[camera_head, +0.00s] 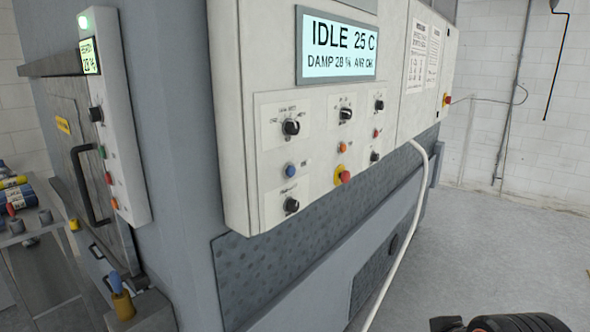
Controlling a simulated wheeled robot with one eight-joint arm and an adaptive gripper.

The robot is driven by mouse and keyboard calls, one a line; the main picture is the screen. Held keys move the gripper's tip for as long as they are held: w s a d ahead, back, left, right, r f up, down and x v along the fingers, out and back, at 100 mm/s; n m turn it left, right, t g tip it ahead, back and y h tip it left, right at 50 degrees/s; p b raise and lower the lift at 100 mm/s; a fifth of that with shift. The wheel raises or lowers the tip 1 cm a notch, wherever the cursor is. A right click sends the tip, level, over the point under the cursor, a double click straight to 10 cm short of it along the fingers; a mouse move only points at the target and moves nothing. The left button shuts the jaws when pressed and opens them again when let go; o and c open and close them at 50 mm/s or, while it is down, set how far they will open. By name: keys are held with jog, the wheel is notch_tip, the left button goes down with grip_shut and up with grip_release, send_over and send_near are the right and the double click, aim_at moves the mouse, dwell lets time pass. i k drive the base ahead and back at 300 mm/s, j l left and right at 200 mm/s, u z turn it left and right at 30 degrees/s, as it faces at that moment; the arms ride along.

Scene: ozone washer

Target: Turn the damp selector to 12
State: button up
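The white control panel (240,150) on the grey machine carries several black selector knobs. One knob (291,127) is at the upper left, one (346,113) at the upper middle and one (379,105) at the upper right. Lower knobs sit at the left (291,205) and right (374,156). The labels are too small for me to tell which is the damp selector or its setting. The display (337,48) reads IDLE 25 C, DAMP 28 %, AIR OK. A dark part of my arm shows at the bottom right, apart from the panel; my gripper's fingers are not visible.
A red emergency button (343,177) and a blue button (290,170) sit among the knobs. A white hose (405,215) hangs right of the panel. A door handle (88,185) is at the left, near a cart of containers (20,205). The floor at right is clear.

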aim_at(96, 114)
jog(key=u, duration=1.4)
